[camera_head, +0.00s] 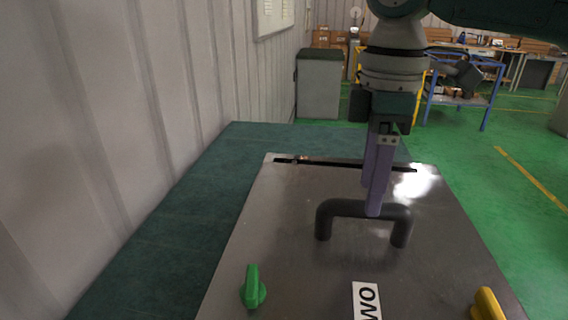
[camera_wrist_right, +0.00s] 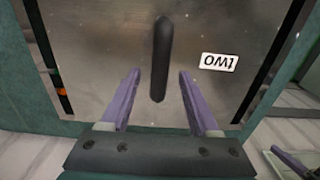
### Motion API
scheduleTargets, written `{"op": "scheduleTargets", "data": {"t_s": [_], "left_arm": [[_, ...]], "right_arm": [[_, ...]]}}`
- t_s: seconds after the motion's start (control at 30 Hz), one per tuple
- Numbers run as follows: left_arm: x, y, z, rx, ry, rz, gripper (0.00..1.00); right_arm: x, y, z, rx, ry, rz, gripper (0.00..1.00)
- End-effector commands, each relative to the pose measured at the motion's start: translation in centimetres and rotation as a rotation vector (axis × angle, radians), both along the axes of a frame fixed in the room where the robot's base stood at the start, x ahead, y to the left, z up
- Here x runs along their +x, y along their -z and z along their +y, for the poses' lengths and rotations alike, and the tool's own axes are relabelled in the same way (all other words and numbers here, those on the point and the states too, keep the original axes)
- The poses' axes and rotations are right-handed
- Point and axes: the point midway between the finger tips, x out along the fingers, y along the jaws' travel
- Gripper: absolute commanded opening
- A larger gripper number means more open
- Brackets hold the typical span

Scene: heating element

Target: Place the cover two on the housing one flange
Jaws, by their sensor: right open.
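Cover two (camera_head: 285,230) is a flat grey metal plate with a black bar handle (camera_head: 340,208) and a white label reading TWO (camera_head: 367,300). It lies flat over a dark green surface; the near part is cut off by the frame. My right gripper (camera_head: 373,207) points down at the handle with purple fingers. In the right wrist view the fingers are open, one on each side of the handle (camera_wrist_right: 161,50), with gaps between; the label also shows there (camera_wrist_right: 220,62). I cannot make out the housing one flange.
A green knob (camera_head: 253,287) and a yellow knob (camera_head: 487,304) stand near the plate's front. A dark slot (camera_head: 330,164) runs along its far edge. A corrugated wall (camera_head: 110,110) rises at left. Green floor (camera_head: 475,165) is open at right. A grey cabinet (camera_head: 319,85) stands behind.

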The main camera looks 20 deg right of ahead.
Motion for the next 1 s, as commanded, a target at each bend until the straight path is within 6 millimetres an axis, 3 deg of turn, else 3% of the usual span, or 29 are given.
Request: {"op": "scheduleTargets", "data": {"t_s": [0.2, 0.4, 0.6, 1.0], "left_arm": [[0.0, -0.1, 0.0, 0.000, 0.000, 0.000, 0.00], [0.0, -0.1, 0.0, -0.001, -0.001, 0.000, 0.00], [0.0, -0.1, 0.0, -0.001, -0.001, 0.000, 0.00], [0.0, -0.1, 0.0, -0.002, -0.002, 0.000, 0.00]], "right_arm": [[0.1, -5.1, 0.0, 0.001, 0.000, -0.005, 0.62], [0.1, -8.4, 0.0, 0.000, 0.000, -0.001, 0.62], [0.0, -9.5, 0.0, 0.001, 0.000, 0.002, 0.62], [0.0, -9.4, 0.0, 0.001, 0.000, 0.002, 0.62]]}}
